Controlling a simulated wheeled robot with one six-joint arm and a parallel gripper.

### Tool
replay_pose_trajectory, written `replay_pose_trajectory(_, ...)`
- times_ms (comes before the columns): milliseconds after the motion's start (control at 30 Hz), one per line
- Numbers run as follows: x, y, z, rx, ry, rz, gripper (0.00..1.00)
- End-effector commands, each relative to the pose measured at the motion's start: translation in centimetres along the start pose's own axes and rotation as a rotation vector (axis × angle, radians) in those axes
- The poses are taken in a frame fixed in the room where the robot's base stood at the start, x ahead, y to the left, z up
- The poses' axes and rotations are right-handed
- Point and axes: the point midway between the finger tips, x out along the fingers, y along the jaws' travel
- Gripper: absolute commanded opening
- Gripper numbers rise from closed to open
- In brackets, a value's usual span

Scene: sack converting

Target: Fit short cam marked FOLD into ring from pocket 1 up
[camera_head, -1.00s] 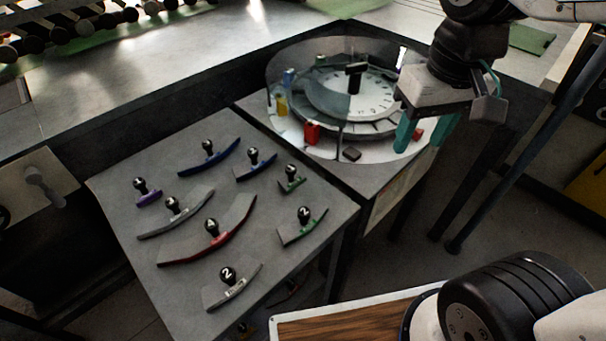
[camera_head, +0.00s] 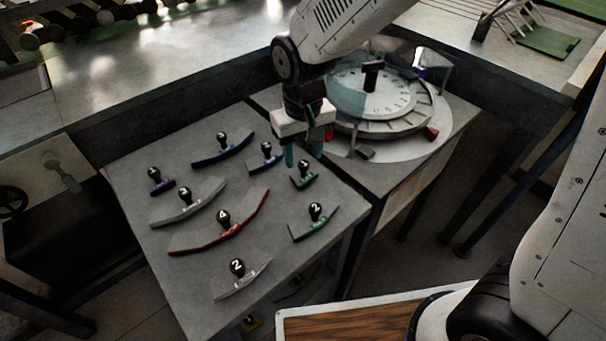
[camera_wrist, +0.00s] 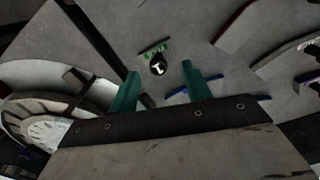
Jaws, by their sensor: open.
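A short green-edged cam (camera_head: 304,181) with a black ball knob lies on the grey table; in the wrist view its knob reads 1 and its small green lettering (camera_wrist: 153,50) is too blurred to read. My gripper (camera_head: 303,161) is open and empty above this cam, teal fingers pointing down. In the wrist view the knob shows between and a little beyond the fingertips of my gripper (camera_wrist: 160,70). The ring (camera_head: 411,124) with radial pockets surrounds a white numbered dial (camera_head: 395,98) on the round stand at right. My arm hides its left part; pocket 1 cannot be made out.
Other knobbed cams lie close by: a short blue one (camera_head: 256,172), a larger green one (camera_head: 318,228), a long red one (camera_head: 250,213) and several more. A dark block (camera_head: 365,153) and a red block (camera_head: 431,133) sit at the stand's edge.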

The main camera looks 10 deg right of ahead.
Motion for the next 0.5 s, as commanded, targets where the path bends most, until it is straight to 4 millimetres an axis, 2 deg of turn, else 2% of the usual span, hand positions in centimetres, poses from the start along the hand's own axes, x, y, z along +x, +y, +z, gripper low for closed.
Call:
replay_pose_trajectory(233,3.7,0.3,-0.1,0.001,-0.004,0.001,0.48)
replay_pose_trajectory(500,4.5,0.3,-0.2,0.001,0.0,0.0,0.48)
